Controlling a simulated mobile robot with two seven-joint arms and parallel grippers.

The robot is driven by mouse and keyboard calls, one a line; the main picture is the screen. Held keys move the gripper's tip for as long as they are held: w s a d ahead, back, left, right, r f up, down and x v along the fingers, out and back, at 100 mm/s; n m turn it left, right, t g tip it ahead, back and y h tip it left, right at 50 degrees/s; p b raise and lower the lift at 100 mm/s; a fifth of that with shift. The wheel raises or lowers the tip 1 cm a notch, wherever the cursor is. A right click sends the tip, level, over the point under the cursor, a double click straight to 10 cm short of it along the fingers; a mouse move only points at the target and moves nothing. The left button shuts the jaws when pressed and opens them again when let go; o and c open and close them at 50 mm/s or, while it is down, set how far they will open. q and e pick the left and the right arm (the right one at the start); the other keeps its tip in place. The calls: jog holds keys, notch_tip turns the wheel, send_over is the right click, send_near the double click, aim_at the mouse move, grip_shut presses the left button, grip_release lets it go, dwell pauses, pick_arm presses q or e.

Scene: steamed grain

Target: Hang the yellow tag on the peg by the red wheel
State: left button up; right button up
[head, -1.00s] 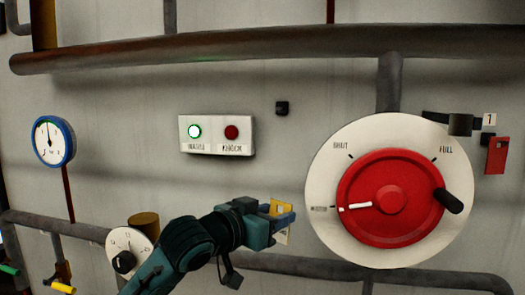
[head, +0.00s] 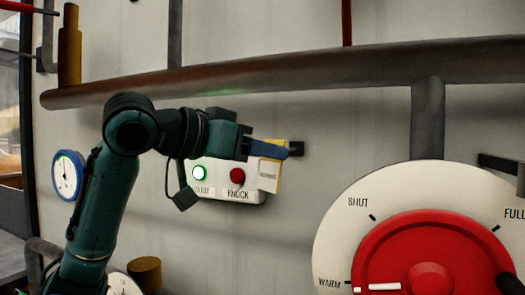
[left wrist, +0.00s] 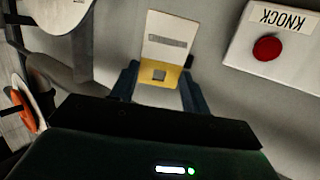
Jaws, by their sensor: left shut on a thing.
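My left gripper (head: 272,150) is shut on the yellow tag (head: 268,172), a flat card with a yellow upper part and a pale labelled lower part. The tag hangs upright in front of the right end of the button panel. A small black peg (head: 297,149) sits on the wall just behind the fingertips; the gap between it and the tag is hard to judge. In the left wrist view the tag (left wrist: 167,45) is between the fingers, with a grey square in its yellow part. The red wheel (head: 430,250) is at lower right, its white pointer by WARM. My right gripper is not in view.
The panel with a lit button and a red KNOCK button (head: 237,176) is close behind the gripper. A thick horizontal pipe (head: 300,70) runs above it. A blue-rimmed gauge (head: 67,175) is at left. A black bracket (head: 498,163) is at far right.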

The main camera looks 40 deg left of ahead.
pick_arm(q)
jog(key=shift+w+a+f, duration=0.1)
jog(key=shift+w, duration=0.8)
jog(key=w+a+p, duration=0.1)
jog(key=w, duration=0.5)
jog(key=shift+w+a+f, duration=0.3)
jog(key=shift+w+a, duration=0.05)
jog(key=shift+w, duration=0.05)
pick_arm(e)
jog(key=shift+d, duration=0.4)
pick_arm(q)
jog(key=o, duration=1.1)
jog(key=shift+c, duration=0.2)
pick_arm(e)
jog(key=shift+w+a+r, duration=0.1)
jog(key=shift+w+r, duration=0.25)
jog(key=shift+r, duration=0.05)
